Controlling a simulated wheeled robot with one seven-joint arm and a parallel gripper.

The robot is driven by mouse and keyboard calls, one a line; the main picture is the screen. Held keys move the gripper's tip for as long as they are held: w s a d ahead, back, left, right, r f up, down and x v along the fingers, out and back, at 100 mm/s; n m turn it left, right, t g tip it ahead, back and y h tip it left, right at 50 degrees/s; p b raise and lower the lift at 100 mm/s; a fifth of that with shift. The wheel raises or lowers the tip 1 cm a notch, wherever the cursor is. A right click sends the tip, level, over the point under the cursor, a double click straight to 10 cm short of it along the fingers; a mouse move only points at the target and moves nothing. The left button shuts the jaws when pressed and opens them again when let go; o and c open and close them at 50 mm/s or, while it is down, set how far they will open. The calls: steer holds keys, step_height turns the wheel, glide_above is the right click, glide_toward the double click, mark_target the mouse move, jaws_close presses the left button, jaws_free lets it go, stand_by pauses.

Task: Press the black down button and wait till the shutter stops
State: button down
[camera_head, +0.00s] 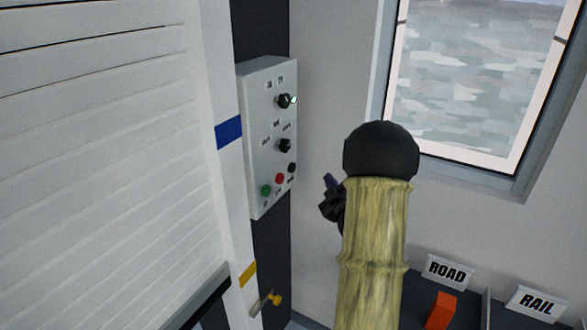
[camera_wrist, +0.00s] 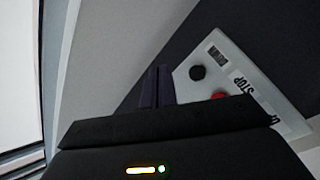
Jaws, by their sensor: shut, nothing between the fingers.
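A pale control box (camera_head: 258,160) is mounted on a dark post. Its lower row has a green button (camera_head: 266,190), a red button (camera_head: 279,178) and the black down button (camera_head: 292,167). In the wrist view the black button (camera_wrist: 197,72) and the red button (camera_wrist: 219,94) show beside the STOP label. My gripper (camera_head: 330,182) is right of the box, slightly below the black button's level, and apart from it in the picture. Its fingers (camera_wrist: 156,72) are shut and empty, left of the black button in the wrist view. The white slatted shutter (camera_head: 100,180) fills the left, its dark bottom bar (camera_head: 200,298) visible.
Two black knobs (camera_head: 284,101) (camera_head: 284,146) sit higher on the box, with a small green light beside the top one. A yellow-handled valve (camera_head: 274,299) is below. ROAD (camera_head: 447,272) and RAIL (camera_head: 536,303) signs and an orange block (camera_head: 441,311) are lower right. A window (camera_head: 480,80) is behind.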

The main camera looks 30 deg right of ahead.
mark_target(292, 168)
steer(key=w+a, duration=0.4)
steer(key=w, duration=0.3)
steer(key=shift+p, duration=0.45)
steer(key=shift+w+a, duration=0.15)
stand_by(1.5)
steer(key=shift+w+a+b, duration=0.2)
steer(key=shift+w+b, duration=0.1)
steer(key=shift+b, duration=0.15)
